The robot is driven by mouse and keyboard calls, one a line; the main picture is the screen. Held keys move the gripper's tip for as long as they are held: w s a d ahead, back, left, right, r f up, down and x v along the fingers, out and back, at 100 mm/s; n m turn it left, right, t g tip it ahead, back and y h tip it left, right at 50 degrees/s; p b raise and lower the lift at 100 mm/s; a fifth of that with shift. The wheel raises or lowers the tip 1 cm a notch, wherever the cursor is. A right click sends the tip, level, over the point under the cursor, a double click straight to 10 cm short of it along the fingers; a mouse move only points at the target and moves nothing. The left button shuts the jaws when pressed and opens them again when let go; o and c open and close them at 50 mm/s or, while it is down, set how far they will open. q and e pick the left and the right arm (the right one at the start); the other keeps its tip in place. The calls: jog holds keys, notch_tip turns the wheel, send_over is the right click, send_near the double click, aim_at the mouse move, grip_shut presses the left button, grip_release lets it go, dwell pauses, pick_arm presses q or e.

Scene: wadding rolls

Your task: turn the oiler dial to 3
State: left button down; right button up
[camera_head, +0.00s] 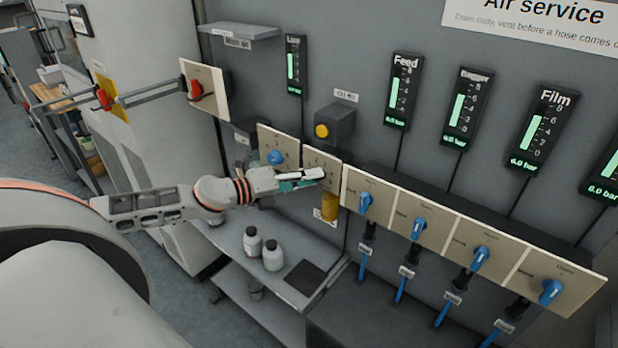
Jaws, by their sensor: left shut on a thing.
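A cream plate (335,164) sits on the wall unit, with a yellow bowl (331,207) hanging below it; I take this for the oiler. Its dial is hidden behind my left gripper (312,176), which comes in from the left and is shut on it at the plate. The dial's pointer and the marks near it cannot be read. My right gripper is not in view.
Left of it is another plate with a blue knob (275,157). A yellow button box (334,126) is above. Valve plates with blue handles (420,229) run to the right. Two bottles (253,242) stand on a shelf (230,232) below. A red switch (196,90) is upper left.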

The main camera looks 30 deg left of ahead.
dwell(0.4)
pick_arm(q)
jog(key=c, duration=1.8)
grip_release()
jog(key=shift+s, duration=0.15)
jog(key=shift+r+v, duration=0.2)
jog(key=shift+v, duration=5.65)
